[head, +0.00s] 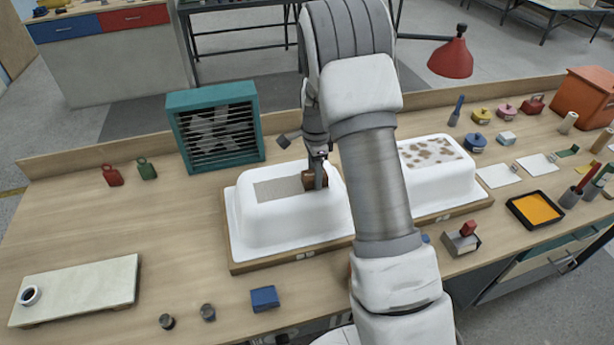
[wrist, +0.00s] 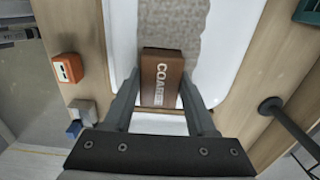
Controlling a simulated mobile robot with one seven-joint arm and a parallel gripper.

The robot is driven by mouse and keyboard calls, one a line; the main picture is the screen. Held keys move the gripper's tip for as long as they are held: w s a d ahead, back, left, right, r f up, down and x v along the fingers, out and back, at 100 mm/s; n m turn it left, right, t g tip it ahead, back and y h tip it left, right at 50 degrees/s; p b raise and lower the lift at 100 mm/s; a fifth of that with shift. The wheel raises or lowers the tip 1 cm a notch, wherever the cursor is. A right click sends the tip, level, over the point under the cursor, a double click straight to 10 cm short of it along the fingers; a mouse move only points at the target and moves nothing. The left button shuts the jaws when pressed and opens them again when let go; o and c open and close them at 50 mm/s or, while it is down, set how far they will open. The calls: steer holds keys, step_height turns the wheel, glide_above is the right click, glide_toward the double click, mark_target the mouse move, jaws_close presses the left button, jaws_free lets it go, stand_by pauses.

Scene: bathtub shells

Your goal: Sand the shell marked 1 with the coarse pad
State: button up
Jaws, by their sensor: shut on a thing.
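My gripper (head: 316,172) is shut on a brown block lettered COARSE (wrist: 161,78), the coarse pad. The pad also shows in the head view (head: 309,181), at the right end of a grey rough patch (head: 277,189) on top of the left white shell (head: 290,222). It appears to rest on the shell, but exact contact is hard to tell. The patch runs ahead of the pad in the wrist view (wrist: 172,22). A second white shell (head: 437,183), with brown blotches on top, stands to the right, partly behind my arm. The small front tags are unreadable, so I cannot tell which is 1.
A teal fan box (head: 215,125) stands behind the left shell. A pale slab (head: 75,290) with a small dark cup lies front left. A blue block (head: 264,298) lies in front. An orange tray (head: 536,208) is at right. The left bench is mostly clear.

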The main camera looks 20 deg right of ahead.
mark_target(302, 172)
steer(key=shift+d+f, duration=0.1)
steer(key=shift+d, duration=1.9)
steer(key=shift+w, duration=0.85)
steer(key=shift+a, duration=5.3)
steer(key=shift+a+p, duration=0.3)
steer(key=shift+a, duration=1.5)
